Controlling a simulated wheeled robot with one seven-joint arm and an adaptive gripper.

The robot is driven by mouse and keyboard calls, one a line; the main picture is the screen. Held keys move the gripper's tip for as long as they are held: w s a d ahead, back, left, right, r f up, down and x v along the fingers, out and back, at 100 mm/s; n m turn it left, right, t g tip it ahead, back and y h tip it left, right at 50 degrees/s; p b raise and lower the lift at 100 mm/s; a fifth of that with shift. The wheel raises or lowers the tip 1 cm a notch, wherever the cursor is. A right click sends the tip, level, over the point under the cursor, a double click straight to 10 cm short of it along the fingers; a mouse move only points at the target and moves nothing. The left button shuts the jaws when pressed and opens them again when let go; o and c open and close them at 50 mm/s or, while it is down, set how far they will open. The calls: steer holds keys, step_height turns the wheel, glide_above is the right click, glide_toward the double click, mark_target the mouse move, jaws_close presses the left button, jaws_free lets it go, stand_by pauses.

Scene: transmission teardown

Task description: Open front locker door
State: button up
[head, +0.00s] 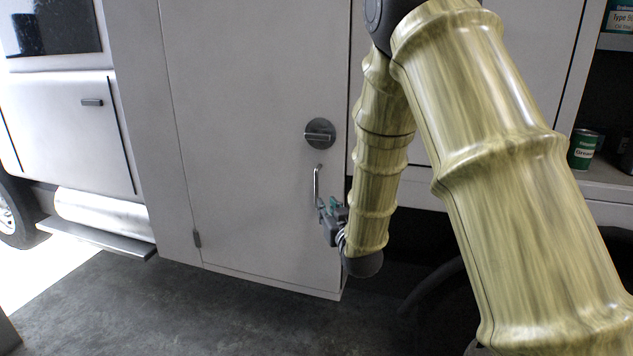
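The front locker door (240,130) is a tall white panel in the side of a white truck body, and it looks closed. It has a round dark latch (319,133) on its right half and a vertical metal handle (317,184) below that. My gripper (322,212) is at the lower end of the handle. It is small in view and partly hidden by its own body, so I cannot tell whether its fingers are open or closed around the handle.
The truck cab with its step (100,240) stands at the left. An open shelf with a green can (583,149) is at the right. My arm covers much of the right side. The dark concrete floor (240,310) in front of the door is clear.

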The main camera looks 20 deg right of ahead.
mark_target(317, 186)
steer(key=w+p, duration=0.1)
steer(key=w, duration=0.2)
steer(key=w+r+p, duration=0.1)
steer(key=w, duration=0.3)
steer(key=w+r+p, duration=0.1)
steer(key=w, duration=0.3)
steer(key=shift+w, duration=0.2)
jaws_close()
